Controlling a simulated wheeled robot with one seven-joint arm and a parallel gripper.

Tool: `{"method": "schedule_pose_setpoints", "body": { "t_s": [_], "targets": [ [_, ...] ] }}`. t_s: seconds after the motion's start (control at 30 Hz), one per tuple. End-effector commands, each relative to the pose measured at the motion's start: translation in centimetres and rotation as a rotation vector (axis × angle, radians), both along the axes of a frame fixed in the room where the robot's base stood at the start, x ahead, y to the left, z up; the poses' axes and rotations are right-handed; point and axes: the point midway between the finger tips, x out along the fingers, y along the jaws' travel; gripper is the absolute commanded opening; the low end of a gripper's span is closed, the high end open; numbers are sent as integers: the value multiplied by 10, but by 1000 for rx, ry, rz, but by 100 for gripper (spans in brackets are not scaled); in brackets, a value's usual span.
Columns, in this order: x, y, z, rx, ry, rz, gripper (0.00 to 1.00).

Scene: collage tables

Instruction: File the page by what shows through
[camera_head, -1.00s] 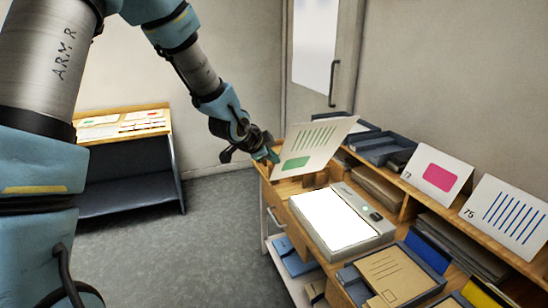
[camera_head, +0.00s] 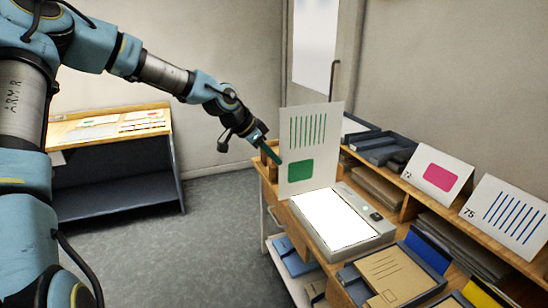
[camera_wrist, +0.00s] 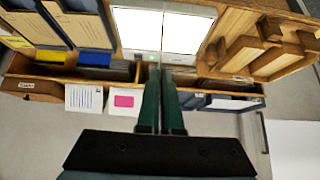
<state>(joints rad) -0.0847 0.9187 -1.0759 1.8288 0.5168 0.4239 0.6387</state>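The page (camera_head: 312,118) is a pale sheet with green vertical lines at the top and a green rounded rectangle below. My gripper (camera_head: 262,136) is shut on its left edge and holds it nearly upright above the far end of a glowing light box (camera_head: 335,222). In the wrist view my fingers (camera_wrist: 161,90) are close together, and the page shows as a thin edge across the bright light box (camera_wrist: 138,28). Two cards stand on the shelf: 72 with a pink rectangle (camera_head: 440,176) and 75 with blue lines (camera_head: 508,217).
Tan folders (camera_head: 396,276) in dark trays lie in front of the light box. Blue and yellow dividers (camera_head: 480,293) stand to the right. Dark trays (camera_head: 375,148) line the back. A second table (camera_head: 110,126) with papers stands at the left. The floor between is clear.

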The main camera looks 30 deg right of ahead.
Motion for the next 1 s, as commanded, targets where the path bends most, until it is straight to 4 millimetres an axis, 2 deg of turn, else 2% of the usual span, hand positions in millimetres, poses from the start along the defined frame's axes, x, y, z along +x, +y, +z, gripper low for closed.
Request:
{"method": "schedule_pose_setpoints", "body": {
  "t_s": [0.23,0.33,0.8,1.0],
  "targets": [
    [0,0,0,1,6,1,0],
    [1,-1,-1,6,68,4,0],
    [1,-1,-1,81,694,1,0],
    [0,0,1,95,784,-1,0]
  ]
}}
